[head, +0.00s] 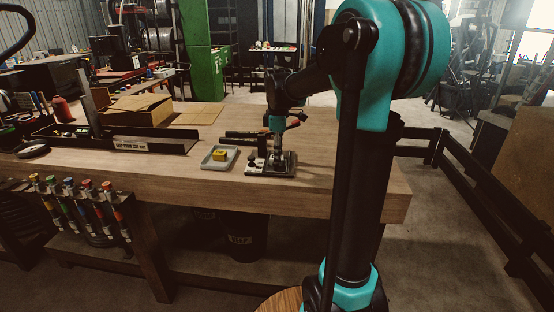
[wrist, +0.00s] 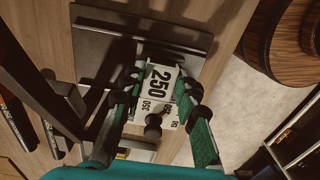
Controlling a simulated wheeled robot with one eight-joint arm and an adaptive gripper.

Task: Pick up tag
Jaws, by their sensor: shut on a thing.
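In the wrist view a white tag (wrist: 160,82) printed with a large black "250" sits between the fingertips of my gripper (wrist: 161,92). The gripper is shut on it. More white faces with smaller printed numbers show just below it, partly hidden by a dark round knob (wrist: 153,132). I cannot tell whether these belong to the same tag. In the head view my gripper (head: 277,152) points down over a dark plate (head: 270,171) on the workbench, and the tag is too small to make out there.
A grey tray (head: 208,164) with a yellow block (head: 220,155) lies just left of the plate on the wooden workbench (head: 180,178). A long dark trough (head: 150,145) and a cardboard box (head: 140,110) stand farther left. Colored-top tools (head: 88,205) hang at the front left.

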